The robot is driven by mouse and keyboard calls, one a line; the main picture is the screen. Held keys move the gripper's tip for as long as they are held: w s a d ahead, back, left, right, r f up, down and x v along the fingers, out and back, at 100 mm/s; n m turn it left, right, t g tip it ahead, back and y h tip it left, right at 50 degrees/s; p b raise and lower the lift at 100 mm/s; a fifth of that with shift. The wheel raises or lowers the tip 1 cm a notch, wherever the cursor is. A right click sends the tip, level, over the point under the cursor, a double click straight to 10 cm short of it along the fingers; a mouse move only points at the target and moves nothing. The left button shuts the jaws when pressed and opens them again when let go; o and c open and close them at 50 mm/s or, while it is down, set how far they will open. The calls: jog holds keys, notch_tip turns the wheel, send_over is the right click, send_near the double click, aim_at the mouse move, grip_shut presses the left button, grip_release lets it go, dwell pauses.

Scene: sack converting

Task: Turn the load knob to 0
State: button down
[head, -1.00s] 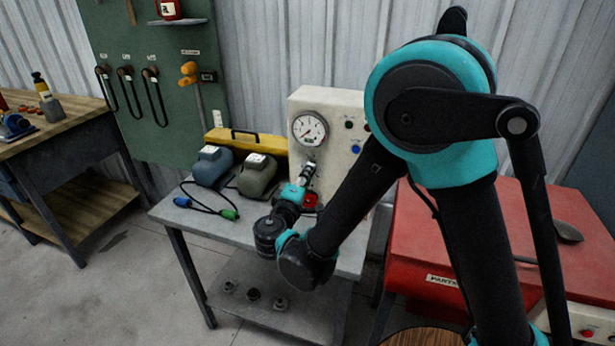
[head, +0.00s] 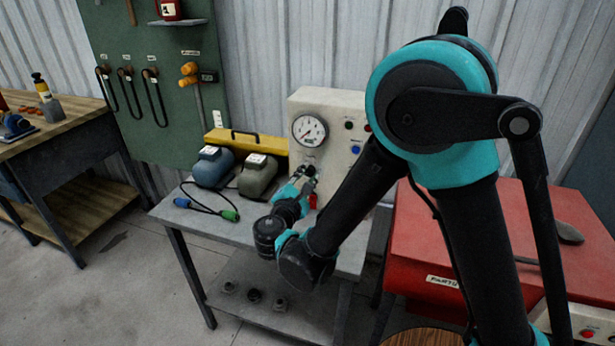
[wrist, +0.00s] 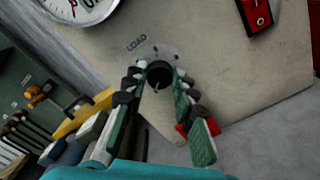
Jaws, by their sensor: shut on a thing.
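The load knob (wrist: 159,73) is a small dark round knob on the cream face of the test panel (head: 345,105). The word LOAD is printed beside it in the wrist view, with a few dots around it. A light pointer line shows on the knob; the scale figures are too small to read. My gripper (wrist: 158,80) is shut on the knob, one finger on each side, near the fingertips. In the head view my gripper (head: 310,174) reaches the panel just below the gauge, and the fingers partly hide the knob.
A round gauge (head: 309,130) sits above the knob. A red switch (wrist: 256,14) and coloured buttons are on the panel. Two pump-like units, one blue (head: 211,167) and one grey-green (head: 258,176), and a cable stand left on the grey table (head: 180,212). A red cabinet (head: 440,240) is at the right.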

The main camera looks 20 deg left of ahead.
jog(key=shift+n, duration=1)
jog(key=c, duration=1.2)
grip_release()
jog(key=s, duration=0.4)
jog(key=s+d, duration=0.1)
jog(key=s, duration=0.7)
jog(key=shift+d, duration=0.15)
jog(key=shift+d, duration=0.1)
